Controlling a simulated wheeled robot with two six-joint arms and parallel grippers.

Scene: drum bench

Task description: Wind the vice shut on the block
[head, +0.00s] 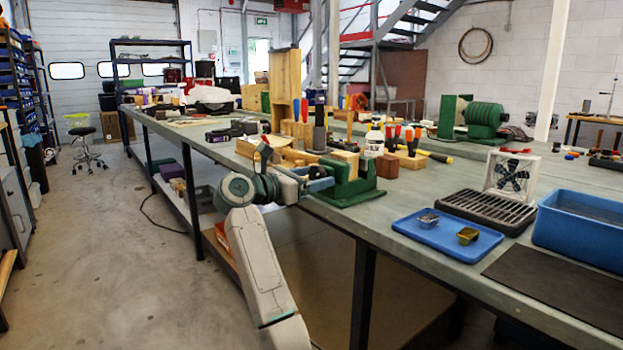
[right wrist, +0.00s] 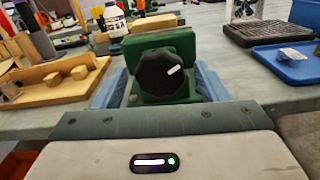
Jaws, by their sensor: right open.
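The green vice (head: 350,190) stands at the near edge of the bench in the head view. A pale wooden block (head: 345,162) sits upright between its jaws; I cannot tell whether both jaws touch it. In the right wrist view the green vice body (right wrist: 178,42) faces me, with a black faceted knob (right wrist: 160,75) bearing a white mark, pointing up and right. My right gripper (head: 318,180) is at the knob end of the vice. Its blue fingers are open, one on each side of the knob in the right wrist view (right wrist: 160,88). My left gripper is out of view.
A blue tray (head: 440,238), a black rack (head: 487,209) and a blue bin (head: 580,228) are to the right.

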